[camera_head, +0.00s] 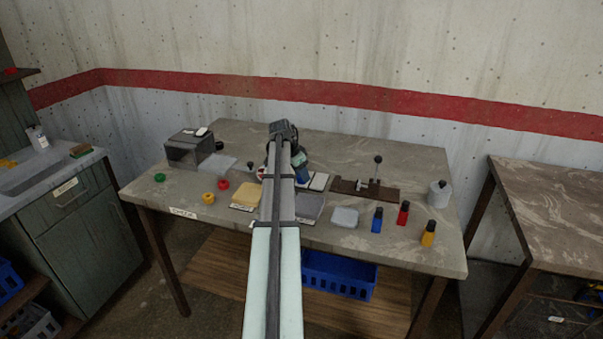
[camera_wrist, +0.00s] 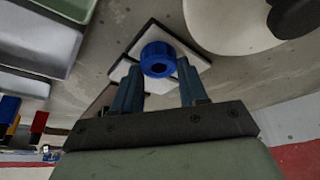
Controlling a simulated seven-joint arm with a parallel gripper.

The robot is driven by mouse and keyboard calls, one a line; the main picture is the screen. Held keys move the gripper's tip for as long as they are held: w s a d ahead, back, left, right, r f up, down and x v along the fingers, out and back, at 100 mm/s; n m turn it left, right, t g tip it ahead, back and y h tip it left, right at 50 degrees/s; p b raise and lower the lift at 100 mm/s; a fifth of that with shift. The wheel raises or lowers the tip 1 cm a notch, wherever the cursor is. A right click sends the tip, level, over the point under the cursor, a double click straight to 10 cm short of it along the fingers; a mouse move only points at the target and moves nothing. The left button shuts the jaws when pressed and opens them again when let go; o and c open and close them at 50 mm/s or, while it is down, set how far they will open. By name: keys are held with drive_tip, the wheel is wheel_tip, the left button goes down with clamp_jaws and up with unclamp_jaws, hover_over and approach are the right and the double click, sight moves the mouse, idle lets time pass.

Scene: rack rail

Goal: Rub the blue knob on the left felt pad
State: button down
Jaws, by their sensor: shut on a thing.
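Behind the knob are white pads with black edges (camera_wrist: 193,52). I cannot tell whether the knob touches them. In the head view, two white pads (camera_head: 319,181) lie side by side, partly behind my arm. A yellow pad (camera_head: 246,194) and a grey pad (camera_head: 310,206), both with labels at the front, lie nearer the front edge. I cannot tell for sure which is the left felt pad.
A brown rail with a lever (camera_head: 364,190) is right of the pads. Blue, red and yellow bottles (camera_head: 403,213) and a grey canister (camera_head: 439,194) stand at the right.

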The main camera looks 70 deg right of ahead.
drive_tip(key=shift+d, duration=1.35)
drive_tip(key=shift+d, duration=0.1)
drive_tip(key=shift+d, duration=0.65)
drive_tip(key=shift+d, duration=0.1)
drive_tip(key=shift+d, duration=0.55)
drive_tip(key=shift+r, duration=0.1)
wheel_tip(320, 180, up, 6)
drive_tip(key=shift+f, duration=0.1)
